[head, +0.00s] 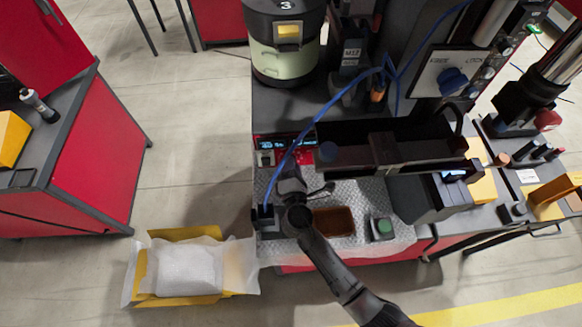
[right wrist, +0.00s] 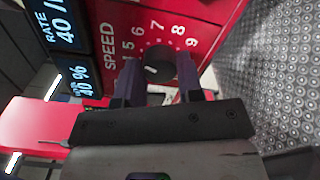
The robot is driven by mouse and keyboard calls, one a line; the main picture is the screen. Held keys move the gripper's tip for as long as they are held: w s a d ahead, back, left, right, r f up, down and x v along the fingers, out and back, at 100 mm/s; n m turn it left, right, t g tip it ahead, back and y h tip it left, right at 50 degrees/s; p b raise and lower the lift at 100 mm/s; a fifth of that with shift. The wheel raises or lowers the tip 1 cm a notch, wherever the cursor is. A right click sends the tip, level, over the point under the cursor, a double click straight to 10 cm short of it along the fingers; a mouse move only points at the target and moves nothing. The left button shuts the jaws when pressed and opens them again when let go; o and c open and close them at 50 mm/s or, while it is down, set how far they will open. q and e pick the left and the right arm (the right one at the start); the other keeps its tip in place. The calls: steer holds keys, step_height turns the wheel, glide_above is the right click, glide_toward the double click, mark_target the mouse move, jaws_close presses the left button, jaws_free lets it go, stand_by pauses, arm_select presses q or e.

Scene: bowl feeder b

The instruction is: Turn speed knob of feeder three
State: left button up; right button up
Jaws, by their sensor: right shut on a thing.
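The speed knob (right wrist: 159,63) is a dark round dial with a short white mark on its face. It sits on a red panel (right wrist: 118,22) printed SPEED, with a ring of numbers. My right gripper (right wrist: 158,76) is shut on the knob, one finger on each side. In the head view my right gripper (head: 291,184) is at the small control box with a red front and lit display (head: 282,143). The knob is hidden there. Feeder three (head: 285,62), a black and pale green bowl unit marked 3, stands behind. My left gripper is not in view.
In the right wrist view a lit screen (right wrist: 66,45) reads RATE 40 and 40 %. A blue cable (head: 330,108) runs close by my right gripper. A dark trough (head: 400,145), a brown tray (head: 334,221) and a green button box (head: 382,227) are to the right.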

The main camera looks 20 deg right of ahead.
steer(key=m+b, duration=0.3)
steer(key=m, duration=0.1)
steer(key=shift+m+b, duration=0.35)
steer(key=shift+m, duration=0.05)
stand_by(0.4)
steer(key=o, duration=0.8)
steer(key=shift+o, duration=0.7)
